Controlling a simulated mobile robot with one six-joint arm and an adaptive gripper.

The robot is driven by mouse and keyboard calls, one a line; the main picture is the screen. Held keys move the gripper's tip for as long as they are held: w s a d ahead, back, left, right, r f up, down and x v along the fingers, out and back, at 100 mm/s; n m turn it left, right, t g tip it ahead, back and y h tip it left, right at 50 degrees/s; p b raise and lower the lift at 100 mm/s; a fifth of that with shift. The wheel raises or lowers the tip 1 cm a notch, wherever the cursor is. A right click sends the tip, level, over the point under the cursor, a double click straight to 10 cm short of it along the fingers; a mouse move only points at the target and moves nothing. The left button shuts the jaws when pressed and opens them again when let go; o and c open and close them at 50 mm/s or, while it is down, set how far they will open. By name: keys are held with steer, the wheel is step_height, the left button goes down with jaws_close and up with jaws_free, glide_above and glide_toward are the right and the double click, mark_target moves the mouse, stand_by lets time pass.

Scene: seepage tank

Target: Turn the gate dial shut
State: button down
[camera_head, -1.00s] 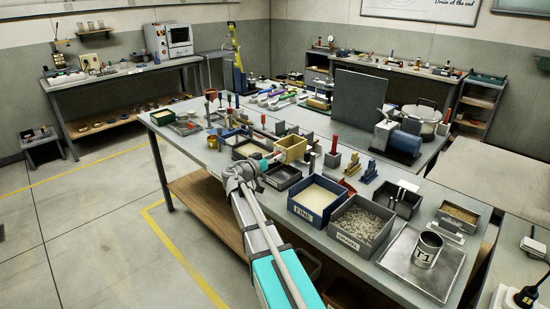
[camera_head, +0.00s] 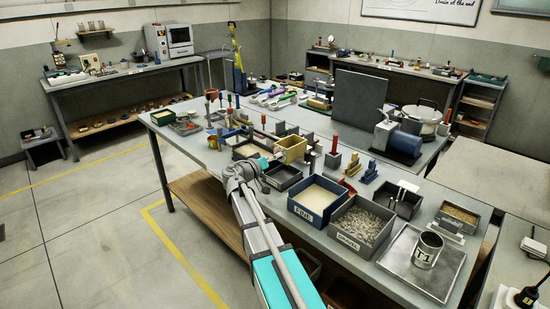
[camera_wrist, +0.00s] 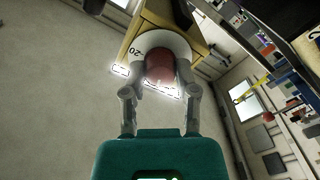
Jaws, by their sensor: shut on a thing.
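The gate dial (camera_wrist: 178,40) is a round white plate marked "-20", with a red knob (camera_wrist: 160,70) at its middle. It sits on the face of a tan-yellow box (camera_wrist: 146,26) in the wrist view. My gripper (camera_wrist: 160,90) is shut on the red knob, one finger on each side. In the head view, my gripper (camera_head: 272,160) reaches the box from the front left.
On the workbench, a dark tray (camera_head: 283,185) lies just below the box. A bin labelled FINE (camera_head: 304,214) and a gravel bin (camera_head: 340,238) stand to the right. A red-handled block (camera_head: 333,160) stands right of the box.

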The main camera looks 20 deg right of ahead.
steer(key=n, duration=1.1)
steer(key=shift+n, duration=0.3)
stand_by(0.3)
steer(key=shift+c, duration=1.9)
jaws_free()
steer(key=shift+a, duration=0.1)
steer(key=v, duration=1.2)
